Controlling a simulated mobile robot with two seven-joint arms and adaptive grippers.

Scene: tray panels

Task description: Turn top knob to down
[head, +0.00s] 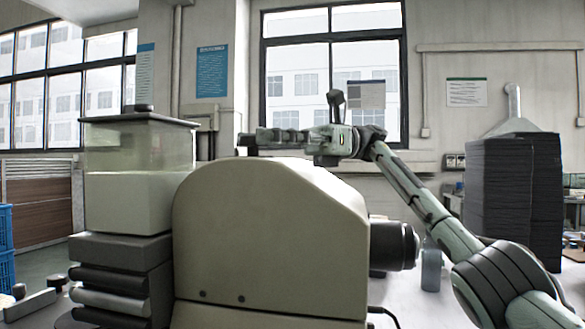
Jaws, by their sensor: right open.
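A beige rounded machine housing (270,240) stands in the middle of the head view. A black round knob-like part (395,245) sticks out of its right side. A small black knob (143,107) sits on the lid of a clear-topped tank (135,150) at the left. I cannot tell which part is the top knob. My right arm comes up from the lower right, and my right gripper (270,139) points left just above the housing's top edge. It is open and seems to hold nothing. The housing may hide what lies below it. My left gripper is out of view.
A dark stack of trays (513,195) stands on the table at the right, behind my right arm. A grey-blue bottle (431,265) stands beside the black round part. A blue crate (6,255) is at the left edge. The air above the tank looks free.

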